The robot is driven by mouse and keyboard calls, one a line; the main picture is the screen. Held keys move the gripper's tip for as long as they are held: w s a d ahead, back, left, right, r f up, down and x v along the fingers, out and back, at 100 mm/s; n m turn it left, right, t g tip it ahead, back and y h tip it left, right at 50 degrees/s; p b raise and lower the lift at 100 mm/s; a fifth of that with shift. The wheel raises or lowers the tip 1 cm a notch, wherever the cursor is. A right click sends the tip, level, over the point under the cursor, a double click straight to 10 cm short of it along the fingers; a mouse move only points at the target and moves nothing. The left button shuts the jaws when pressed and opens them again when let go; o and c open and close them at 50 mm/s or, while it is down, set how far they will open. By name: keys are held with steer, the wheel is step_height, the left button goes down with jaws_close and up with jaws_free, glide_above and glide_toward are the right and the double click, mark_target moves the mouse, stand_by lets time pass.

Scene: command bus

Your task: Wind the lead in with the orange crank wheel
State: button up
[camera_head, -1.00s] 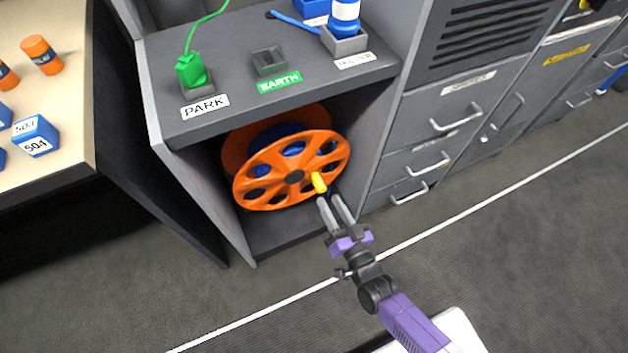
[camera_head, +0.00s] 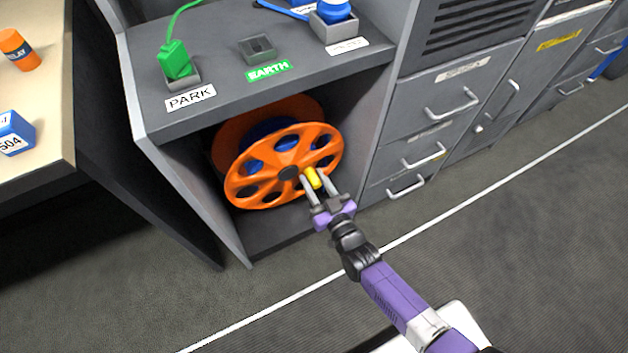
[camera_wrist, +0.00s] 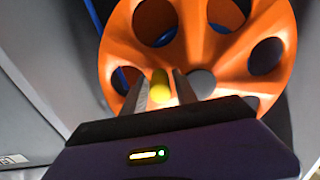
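The orange crank wheel (camera_head: 256,165) stands upright and tilted in the open cabinet bay, with a blue drum behind it. Its yellow handle (camera_head: 313,178) sticks out at the lower right of the hub. My gripper (camera_head: 314,178) is at the handle with a finger on each side of it. In the wrist view the handle (camera_wrist: 160,87) shows between the two grey fingertips (camera_wrist: 162,88), with a gap visible at least on the right. The fingers look open. The lead (camera_head: 166,25) shows as a green cord running up from the green plug (camera_head: 176,60).
The plug sits in the PARK socket on the shelf (camera_head: 215,85) above the wheel. The EARTH socket (camera_head: 258,50) is empty, and a blue plug (camera_head: 334,10) stands in the right socket. Cabinet walls flank the wheel. The carpet (camera_head: 450,270) in front is clear.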

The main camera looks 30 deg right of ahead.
steer(key=shift+w, duration=0.1)
jaws_close()
stand_by(1.4)
